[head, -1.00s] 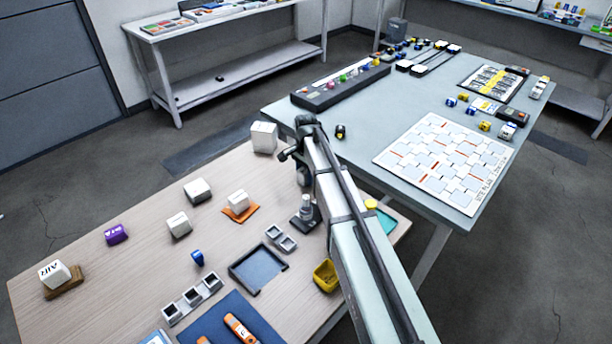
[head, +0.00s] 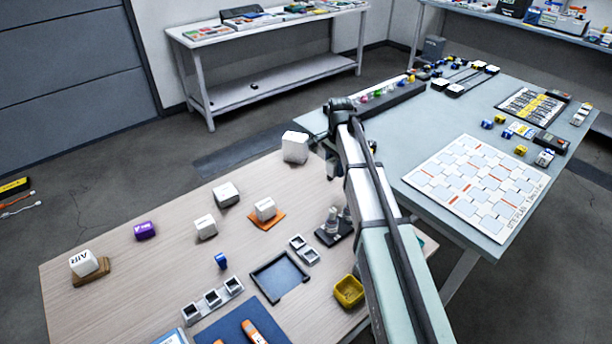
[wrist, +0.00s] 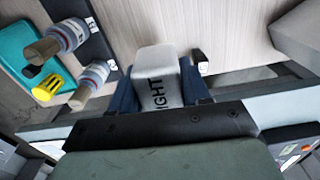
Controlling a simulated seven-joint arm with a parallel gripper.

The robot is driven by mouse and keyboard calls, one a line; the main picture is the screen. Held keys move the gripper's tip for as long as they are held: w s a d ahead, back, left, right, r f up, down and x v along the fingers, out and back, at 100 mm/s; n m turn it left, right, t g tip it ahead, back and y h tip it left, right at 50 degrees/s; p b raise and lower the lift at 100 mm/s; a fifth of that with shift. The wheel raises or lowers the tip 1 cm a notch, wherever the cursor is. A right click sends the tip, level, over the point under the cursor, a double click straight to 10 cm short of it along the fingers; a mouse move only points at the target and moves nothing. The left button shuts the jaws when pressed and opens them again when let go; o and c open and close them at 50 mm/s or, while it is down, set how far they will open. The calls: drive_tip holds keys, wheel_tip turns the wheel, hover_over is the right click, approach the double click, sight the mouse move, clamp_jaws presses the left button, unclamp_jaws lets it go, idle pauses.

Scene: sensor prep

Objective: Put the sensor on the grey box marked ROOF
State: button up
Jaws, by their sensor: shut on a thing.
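In the wrist view my gripper (wrist: 158,92) is shut on a pale block-shaped sensor (wrist: 157,72). Black letters ending in "IGHT" show on its side; the first part is hidden. In the head view my gripper (head: 331,160) is above the back right of the wooden table, and my arm mostly hides what it holds. A larger pale grey box (head: 295,147) stands at the table's back edge, just left of my gripper. A grey box (wrist: 298,35) also shows at the upper right of the wrist view, apart from the held sensor. No ROOF marking is readable.
On the wooden table (head: 110,300) are an AIR block (head: 83,263) on a stand, a purple block (head: 145,230), several white blocks, a dark tray (head: 280,276) and a yellow bin (head: 348,291). Bottle-like items (wrist: 67,36) stand beside the gripper. The blue-grey table (head: 420,185) adjoins.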

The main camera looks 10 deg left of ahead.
drive_tip(key=shift+a+r, duration=0.2)
drive_tip(key=shift+r, duration=0.05)
drive_tip(key=s+a+r+n, duration=0.15)
drive_tip(key=s+a, duration=0.25)
drive_tip(key=a, duration=1.1)
drive_tip(key=s+a+r+n, duration=0.1)
drive_tip(key=s+a+n, duration=0.2)
drive_tip(key=a, duration=1.3)
drive_tip(key=r+m, duration=0.1)
drive_tip(key=m, duration=0.3)
hover_over(224, 190)
wheel_tip(224, 190, down, 10)
drive_tip(key=shift+r, duration=0.25)
drive_tip(key=shift+f, duration=0.15)
drive_tip(key=o, duration=1.1)
